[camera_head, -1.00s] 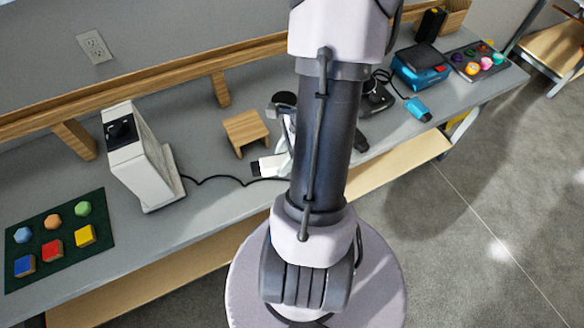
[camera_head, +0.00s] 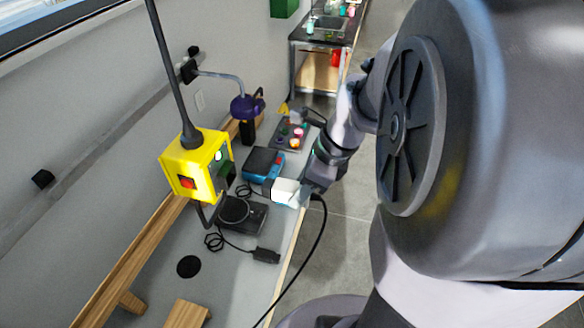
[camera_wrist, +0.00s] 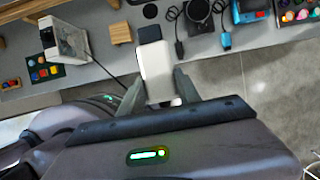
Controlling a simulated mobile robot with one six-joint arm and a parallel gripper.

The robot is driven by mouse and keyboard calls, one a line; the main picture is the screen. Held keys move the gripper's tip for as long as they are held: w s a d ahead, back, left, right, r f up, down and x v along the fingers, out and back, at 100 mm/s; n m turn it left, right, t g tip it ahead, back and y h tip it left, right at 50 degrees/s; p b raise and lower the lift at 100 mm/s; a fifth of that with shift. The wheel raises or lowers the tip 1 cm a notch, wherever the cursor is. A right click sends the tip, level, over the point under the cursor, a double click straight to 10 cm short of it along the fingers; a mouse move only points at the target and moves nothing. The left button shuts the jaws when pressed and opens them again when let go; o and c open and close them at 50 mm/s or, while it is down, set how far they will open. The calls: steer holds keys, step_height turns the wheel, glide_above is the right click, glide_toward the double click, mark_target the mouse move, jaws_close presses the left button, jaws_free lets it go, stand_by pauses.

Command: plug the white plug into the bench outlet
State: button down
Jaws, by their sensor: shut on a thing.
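The white plug (camera_head: 287,192) has a pale block body with a dark end. My gripper (camera_head: 306,190) is shut on it and holds it above the front part of the bench. In the wrist view the white plug (camera_wrist: 157,72) lies between the two fingers of my gripper (camera_wrist: 158,90), its dark end pointing away from me. Its black cord hangs from the gripper in the head view and runs toward a white machine (camera_wrist: 65,40) in the wrist view.
A yellow box (camera_head: 184,160) with a red button hangs over the bench (camera_head: 228,285). A black device (camera_head: 240,215) and its dark plug (camera_head: 265,255) lie on the bench. A blue box (camera_head: 262,164) and a tray of coloured pieces (camera_head: 291,132) stand farther along.

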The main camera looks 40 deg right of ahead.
mark_target(268, 182)
steer(key=shift+d+r, duration=0.1)
steer(key=shift+r, duration=0.2)
steer(key=shift+w, duration=0.15)
steer(key=shift+w+a, duration=1.05)
steer(key=shift+w, duration=0.25)
steer(key=shift+w+a, duration=1.05)
steer(key=shift+w, duration=0.25)
steer(key=shift+w+a, duration=0.8)
steer(key=shift+w, duration=0.25)
steer(key=c, duration=0.8)
jaws_free()
steer(key=shift+o, duration=0.2)
